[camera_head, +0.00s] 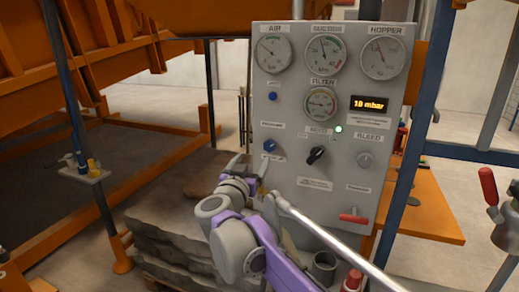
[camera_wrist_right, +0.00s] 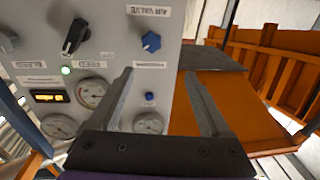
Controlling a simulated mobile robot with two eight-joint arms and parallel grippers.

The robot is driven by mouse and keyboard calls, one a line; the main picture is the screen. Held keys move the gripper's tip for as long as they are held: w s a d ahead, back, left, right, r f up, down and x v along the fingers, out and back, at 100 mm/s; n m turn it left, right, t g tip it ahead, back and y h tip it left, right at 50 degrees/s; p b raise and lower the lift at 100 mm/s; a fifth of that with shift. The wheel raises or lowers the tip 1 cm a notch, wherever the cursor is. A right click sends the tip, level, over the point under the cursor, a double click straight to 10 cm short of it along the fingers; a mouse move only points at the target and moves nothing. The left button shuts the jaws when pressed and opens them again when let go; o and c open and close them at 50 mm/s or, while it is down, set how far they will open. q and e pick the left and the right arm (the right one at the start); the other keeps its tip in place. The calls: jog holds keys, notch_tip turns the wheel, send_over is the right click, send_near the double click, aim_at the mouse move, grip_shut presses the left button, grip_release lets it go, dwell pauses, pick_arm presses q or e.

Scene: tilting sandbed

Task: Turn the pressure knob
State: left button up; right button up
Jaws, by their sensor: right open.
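A grey control panel (camera_head: 338,200) carries several knobs. A blue knob (camera_head: 269,145) is at its left side, a black knob (camera_head: 316,155) in the middle and a grey knob (camera_head: 365,159) at the right. My right gripper (camera_head: 250,164) is open and empty, just below the blue knob in the head view. In the wrist view, which is upside down, the blue knob (camera_wrist_right: 151,42) lies beyond the gap between the open fingers (camera_wrist_right: 160,74), apart from them. The black knob (camera_wrist_right: 75,37) is to the left. My left gripper is not in view.
Round gauges (camera_head: 382,57) and a display (camera_head: 370,106) reading 10 mbar sit above the knobs. A green light (camera_head: 338,129) is lit. A red-handled valve (camera_head: 353,217) sticks out low on the panel. A blue post (camera_head: 405,190) stands at the panel's right.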

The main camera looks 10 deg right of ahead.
aim_at(269, 146)
jog(key=shift+m+g+h, duration=0.5)
jog(key=shift+g+h, duration=0.1)
jog(key=shift+h, duration=0.1)
jog(key=x, duration=0.3)
jog(key=p+x, duration=0.1)
jog(key=x, duration=0.7)
jog(key=shift+d+f, duration=0.2)
jog(key=shift+f, duration=0.15)
grip_shut()
